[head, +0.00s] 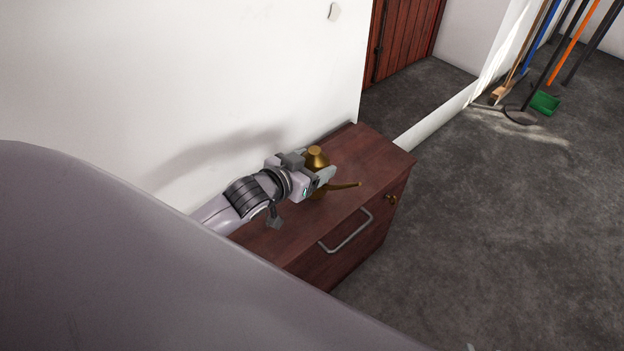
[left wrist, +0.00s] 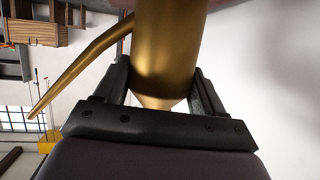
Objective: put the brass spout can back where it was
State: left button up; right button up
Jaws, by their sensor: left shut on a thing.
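The brass spout can (head: 316,158) is at the top of the dark red wooden cabinet (head: 377,160), with its thin spout pointing right in the head view. My left gripper (head: 322,178) is shut on the can's body and hides part of it. In the left wrist view the can (left wrist: 168,50) fills the space between the two dark fingers (left wrist: 163,92), and its spout reaches down to the left. I cannot tell whether the can's base touches the cabinet top. My right gripper is not in view.
A white wall (head: 200,80) runs close behind the cabinet. The cabinet front has a metal handle (head: 346,232) and a small brass knob (head: 392,200). Brooms and a green dustpan (head: 544,102) stand far right. The dark floor (head: 500,230) to the right is clear.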

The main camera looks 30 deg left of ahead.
pick_arm(q)
notch_tip(320, 180, down, 4)
jog(key=shift+r+b, duration=0.1)
jog(key=shift+b, duration=0.6)
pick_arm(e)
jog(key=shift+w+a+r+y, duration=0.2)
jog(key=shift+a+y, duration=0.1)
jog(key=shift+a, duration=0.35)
pick_arm(q)
jog(key=o, duration=1.5)
jog(key=shift+f, duration=0.2)
jog(key=shift+c, duration=0.2)
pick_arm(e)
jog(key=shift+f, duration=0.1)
